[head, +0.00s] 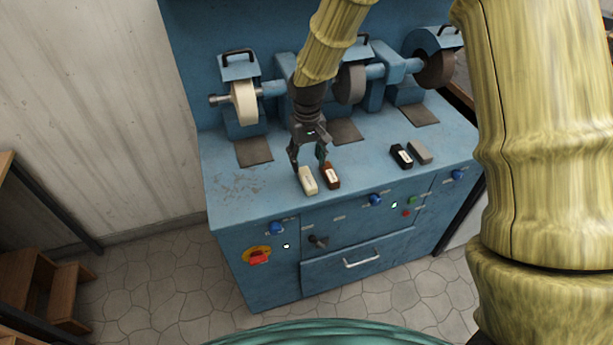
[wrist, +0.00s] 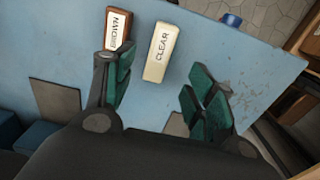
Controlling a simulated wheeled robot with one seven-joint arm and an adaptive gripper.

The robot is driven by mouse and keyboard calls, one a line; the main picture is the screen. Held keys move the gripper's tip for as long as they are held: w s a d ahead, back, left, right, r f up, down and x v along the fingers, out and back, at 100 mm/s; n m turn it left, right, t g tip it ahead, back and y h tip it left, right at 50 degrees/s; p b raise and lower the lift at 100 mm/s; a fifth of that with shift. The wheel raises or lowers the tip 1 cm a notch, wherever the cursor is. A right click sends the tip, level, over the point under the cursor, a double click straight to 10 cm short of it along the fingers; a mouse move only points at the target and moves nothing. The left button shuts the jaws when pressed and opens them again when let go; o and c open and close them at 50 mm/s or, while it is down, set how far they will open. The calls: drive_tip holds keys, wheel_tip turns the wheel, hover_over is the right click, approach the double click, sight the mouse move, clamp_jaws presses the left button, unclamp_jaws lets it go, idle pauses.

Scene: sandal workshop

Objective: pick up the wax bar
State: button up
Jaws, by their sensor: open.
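A cream bar (head: 308,181) marked CLEAR lies on the blue bench top near its front edge. In the wrist view the cream bar (wrist: 162,54) shows between the two fingers, nearer the left one. A brown bar (head: 331,175) lies close beside it; its label appears to read BROWN in the wrist view (wrist: 118,27), where the left finger partly covers it. My gripper (head: 309,162) is open and empty just behind the cream bar, above the bench. Its green finger pads (wrist: 160,82) are spread apart. The exact height above the bench is hard to tell.
A black bar (head: 401,156) and a grey bar (head: 420,152) lie farther right. Polishing wheels, including a white one (head: 244,103), stand along the back of the blue bench (head: 240,200). The bench top left of the cream bar is clear.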

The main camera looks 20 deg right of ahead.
sight(308, 180)
drive_tip(key=shift+s+f, duration=0.3)
drive_tip(key=shift+f, duration=0.05)
drive_tip(key=f, duration=0.1)
drive_tip(key=w+f, duration=0.1)
drive_tip(key=shift+w+f, duration=0.15)
drive_tip(key=shift+f, duration=0.15)
drive_tip(key=shift+s+f+p, duration=0.35)
drive_tip(key=shift+s+p, duration=0.35)
drive_tip(key=shift+p, duration=0.05)
drive_tip(key=shift+d+f+p, duration=0.1)
drive_tip(key=shift+f+p, duration=0.6)
drive_tip(key=shift+f, duration=1.4)
drive_tip(key=c, duration=1.1)
